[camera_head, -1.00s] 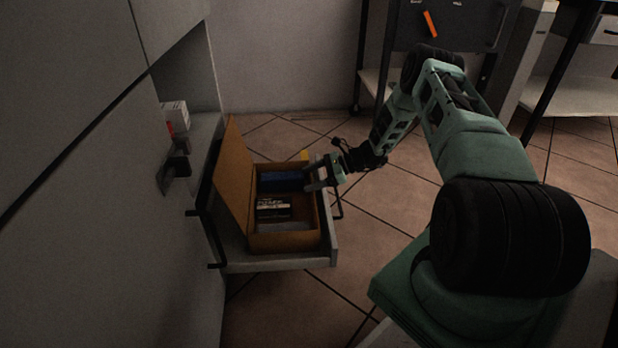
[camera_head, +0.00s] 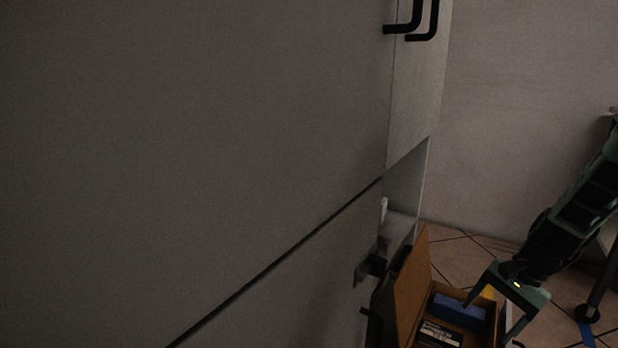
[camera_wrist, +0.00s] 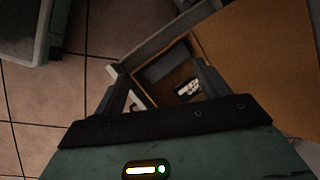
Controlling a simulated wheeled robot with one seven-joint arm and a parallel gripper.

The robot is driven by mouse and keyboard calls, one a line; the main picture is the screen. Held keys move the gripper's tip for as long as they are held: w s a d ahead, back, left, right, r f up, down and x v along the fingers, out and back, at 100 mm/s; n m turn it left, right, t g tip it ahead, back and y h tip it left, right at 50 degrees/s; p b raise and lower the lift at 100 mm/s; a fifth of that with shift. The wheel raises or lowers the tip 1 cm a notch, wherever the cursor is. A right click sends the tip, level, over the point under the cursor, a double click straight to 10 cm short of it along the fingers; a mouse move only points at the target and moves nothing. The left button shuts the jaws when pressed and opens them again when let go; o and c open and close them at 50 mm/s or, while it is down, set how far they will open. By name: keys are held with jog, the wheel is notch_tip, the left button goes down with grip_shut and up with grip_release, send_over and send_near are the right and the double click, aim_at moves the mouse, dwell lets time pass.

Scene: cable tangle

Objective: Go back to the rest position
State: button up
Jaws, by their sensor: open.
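My gripper (camera_head: 488,320) is open at the lower right of the head view, and its fingers also show in the wrist view (camera_wrist: 158,68). Nothing shows between the fingers. It is over or beside the right side of a brown box (camera_head: 408,285) whose lid stands open. The box holds a blue item (camera_head: 458,308) and a black item with a white label (camera_head: 438,335). The labelled item also shows in the wrist view (camera_wrist: 188,88), beyond the fingers. The bottom of the box is cut off in the head view. I cannot tell whether the fingers touch the box.
A large grey cabinet (camera_head: 200,150) fills the left of the head view, with black handles (camera_head: 422,20) at the top. The box sits in an open drawer, whose rim (camera_wrist: 165,35) shows in the wrist view.

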jog(key=s+a+r+n+t+h, duration=0.3)
jog(key=s+a+r+n+h, duration=0.2)
jog(key=s+r+n, duration=0.65)
jog(key=s+a+r+n+g+p, duration=0.1)
jog(key=s+a+r+n+p, duration=0.35)
jog(key=s+a+r, duration=0.35)
jog(key=s+a+r+n+g+p, duration=0.2)
jog(key=s+a+r+n+p, duration=0.15)
jog(key=s+a+p, duration=0.45)
notch_tip(320, 180, up, 37)
jog(key=w+a+p, duration=0.2)
jog(key=p, duration=3.2)
jog(key=shift+w+m+y, duration=0.3)
jog(key=shift+m+y, duration=0.1)
jog(key=shift+m, duration=0.05)
jog(key=shift+a, duration=0.1)
